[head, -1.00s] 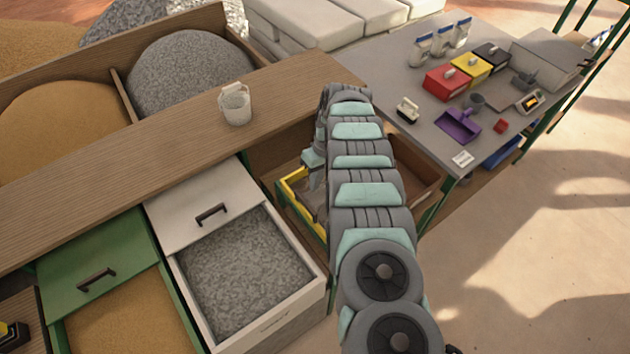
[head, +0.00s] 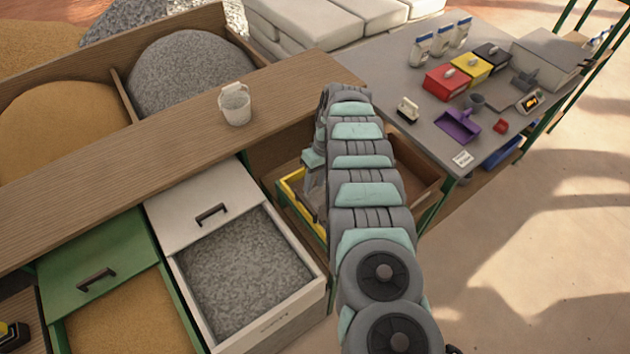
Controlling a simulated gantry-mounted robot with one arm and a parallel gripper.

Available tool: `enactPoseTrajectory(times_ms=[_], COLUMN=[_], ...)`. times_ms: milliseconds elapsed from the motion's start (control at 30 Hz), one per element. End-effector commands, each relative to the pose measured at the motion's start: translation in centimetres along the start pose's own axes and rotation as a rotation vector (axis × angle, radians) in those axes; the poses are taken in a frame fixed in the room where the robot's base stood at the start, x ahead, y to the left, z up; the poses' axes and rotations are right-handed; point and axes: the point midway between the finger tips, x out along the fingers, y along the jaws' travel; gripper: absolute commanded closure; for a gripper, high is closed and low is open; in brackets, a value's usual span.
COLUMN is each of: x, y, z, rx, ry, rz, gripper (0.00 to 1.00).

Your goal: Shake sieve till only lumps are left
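My arm reaches down in the middle of the head view to a yellow-edged box (head: 287,181), which is below the wooden shelf and right of the white gravel bin. I take this box to be the sieve, but cannot tell for certain. A small part of my gripper (head: 314,180) shows beside my arm, at the box. Its fingertips are hidden, so I cannot tell whether it is open or shut on something. The contents of the box, lumps or fine material, are mostly hidden behind my arm.
A white bucket (head: 235,104) stands on the wooden shelf (head: 150,128). An open white bin (head: 290,311) of grey gravel and a green bin (head: 97,262) of sand are at the lower left. A grey table (head: 405,72) with a purple dustpan (head: 457,125) and several boxes is at the right.

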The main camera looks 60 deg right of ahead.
Motion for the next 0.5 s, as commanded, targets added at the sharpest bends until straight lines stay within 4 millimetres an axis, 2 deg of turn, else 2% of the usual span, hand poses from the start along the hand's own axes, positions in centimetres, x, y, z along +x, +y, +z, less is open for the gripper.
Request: enactPoseTrajectory(times_ms=[367, 500], x=[-0.16, -0.91], y=[0.01, 0.03], z=[-0.01, 0.02], rx=[0.0, 0.001], ry=[0.0, -0.001], rz=[0.0, 0.0], gripper=[0.64, 0.64])
